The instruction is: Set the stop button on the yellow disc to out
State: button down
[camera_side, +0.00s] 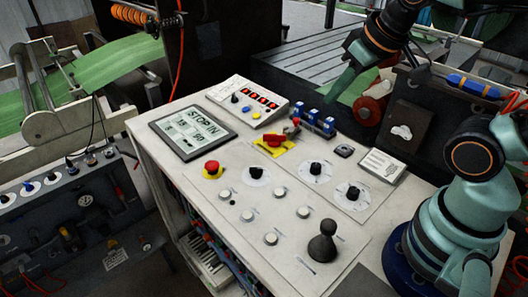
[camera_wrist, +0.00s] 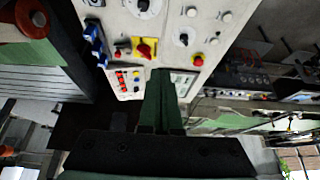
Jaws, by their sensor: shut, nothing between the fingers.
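The red stop button (camera_side: 212,165) sits on its yellow disc (camera_side: 213,174) on the white panel, below the display. The display (camera_side: 192,132) reads "STOP IN". In the wrist view the stop button (camera_wrist: 198,60) shows small at the upper right, with a little yellow around it. My gripper (camera_side: 331,98) is shut and empty, raised above the back right of the panel, well away from the button. In the wrist view my gripper's green fingers (camera_wrist: 161,72) lie together and cover part of the panel.
A red-handled switch on a yellow plate (camera_side: 263,147) stands between the button and my gripper. A dark knobbed lever (camera_side: 322,243) rises at the front. The air above the panel looks clear.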

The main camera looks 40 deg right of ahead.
dwell(0.4)
jog(key=c, duration=0.7)
grip_release()
jog(key=shift+w+a+r, duration=0.1)
jog(key=shift+w+r, duration=0.05)
jog(key=shift+w, duration=0.05)
jog(key=o, duration=0.4)
jog(key=shift+n+g, duration=0.7)
jog(key=w, duration=0.2)
jog(key=w+a+r, duration=0.1)
jog(key=w, duration=0.1)
jog(key=w+a+r, duration=0.1)
jog(key=w, duration=0.1)
jog(key=shift+w+a, duration=0.1)
jog(key=shift+a, duration=0.1)
jog(key=shift+c, duration=0.2)
jog(key=n+g, duration=0.4)
send_over(212, 164)
notch_tip(212, 164, down, 13)
notch_tip(212, 164, down, 12)
jog(key=shift+f, duration=0.1)
